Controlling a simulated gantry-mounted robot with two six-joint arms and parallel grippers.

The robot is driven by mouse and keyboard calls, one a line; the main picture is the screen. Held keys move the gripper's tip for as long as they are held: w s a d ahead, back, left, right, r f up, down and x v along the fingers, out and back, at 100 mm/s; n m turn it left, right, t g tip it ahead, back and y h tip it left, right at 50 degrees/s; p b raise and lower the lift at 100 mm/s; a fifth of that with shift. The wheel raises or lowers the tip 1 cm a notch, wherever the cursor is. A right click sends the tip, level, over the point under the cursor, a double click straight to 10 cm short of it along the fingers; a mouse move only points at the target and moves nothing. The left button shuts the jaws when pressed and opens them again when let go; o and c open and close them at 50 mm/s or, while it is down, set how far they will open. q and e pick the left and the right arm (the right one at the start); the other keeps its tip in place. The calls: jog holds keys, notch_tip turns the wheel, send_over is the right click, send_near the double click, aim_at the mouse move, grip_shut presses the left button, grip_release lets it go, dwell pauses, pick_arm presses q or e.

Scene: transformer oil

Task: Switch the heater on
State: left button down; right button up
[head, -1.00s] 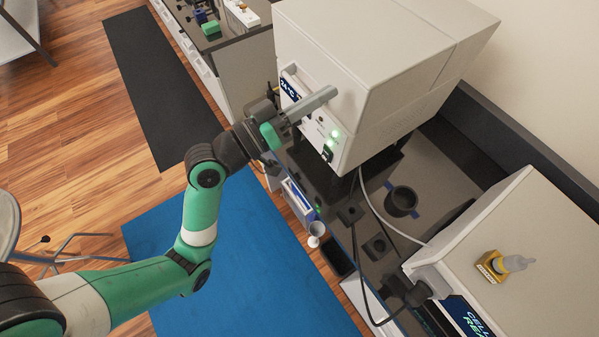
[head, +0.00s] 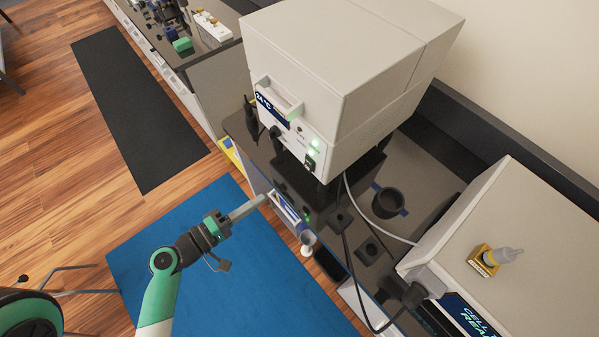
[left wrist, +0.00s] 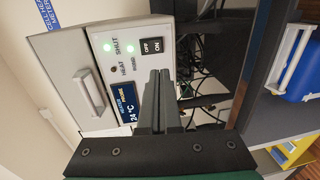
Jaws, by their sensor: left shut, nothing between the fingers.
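The heater (head: 335,65) is a large white box on the dark bench, with a front handle (head: 277,97). Its front panel has a 24 °C display, which also shows in the left wrist view (left wrist: 124,100), lit green lamps (left wrist: 107,47) beside the labels, and a black OFF/ON rocker switch (left wrist: 153,46). The switch also shows in the head view (head: 310,160); which side is pressed is hard to tell. My left gripper (head: 259,203) is shut and empty, below and in front of the heater, apart from the panel. My right gripper is not in view.
A dark cup (head: 387,202) stands on the bench right of the heater. Cables run between the devices. A blue mat (head: 215,285) and open floor lie in front.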

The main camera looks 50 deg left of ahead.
aim_at(307, 169)
pick_arm(q)
jog(key=w, duration=0.4)
jog(key=w+f+p, duration=0.1)
jog(key=w, duration=0.4)
jog(key=w+p, duration=0.1)
jog(key=w, duration=0.3)
jog(key=shift+w+d+f, duration=0.2)
jog(key=shift+w+f, duration=0.1)
jog(key=shift+w, duration=0.2)
jog(key=shift+w+f+b, duration=0.1)
jog(key=shift+w+b, duration=0.05)
jog(key=shift+b, duration=0.8)
